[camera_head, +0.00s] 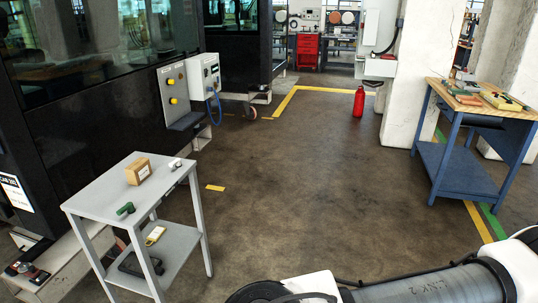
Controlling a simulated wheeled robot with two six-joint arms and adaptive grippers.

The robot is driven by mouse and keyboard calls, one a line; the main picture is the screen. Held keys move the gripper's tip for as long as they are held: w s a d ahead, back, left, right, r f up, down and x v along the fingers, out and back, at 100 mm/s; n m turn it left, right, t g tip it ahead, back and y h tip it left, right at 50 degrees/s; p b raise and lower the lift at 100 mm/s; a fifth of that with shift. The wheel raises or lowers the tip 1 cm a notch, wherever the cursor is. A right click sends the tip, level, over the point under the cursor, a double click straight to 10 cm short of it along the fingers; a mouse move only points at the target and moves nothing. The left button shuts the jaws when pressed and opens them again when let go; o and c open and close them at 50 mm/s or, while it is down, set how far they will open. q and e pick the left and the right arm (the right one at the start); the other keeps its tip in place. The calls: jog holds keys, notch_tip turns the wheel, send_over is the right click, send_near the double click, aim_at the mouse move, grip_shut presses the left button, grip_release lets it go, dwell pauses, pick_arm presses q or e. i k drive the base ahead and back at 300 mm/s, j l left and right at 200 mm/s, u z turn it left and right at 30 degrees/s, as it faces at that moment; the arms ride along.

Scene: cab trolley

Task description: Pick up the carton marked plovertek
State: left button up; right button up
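A small brown cardboard carton (138,171) stands on the top shelf of a grey trolley (96,203) at the left. It has a pale label on one side; the writing is too small to read, so I cannot tell if it says plovertek. A dark green object (125,208) lies nearer the front of the same shelf. A small white and grey item (175,163) lies to the right of the carton, apart from it. Neither of my grippers is in view; only a grey and white arm link of mine shows at the bottom right.
The trolley's lower shelf holds a yellow item (155,235) and a black item (139,264). A dark cab wall (95,120) rises behind the trolley. A blue workbench (455,170) stands at the right, a red extinguisher (359,102) farther back. The middle floor is clear.

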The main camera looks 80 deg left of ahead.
aim_at(138, 171)
jog(key=u, duration=3.7)
jog(key=i+j+z, duration=0.85)
jog(key=i+j, duration=0.15)
jog(key=j, duration=0.25)
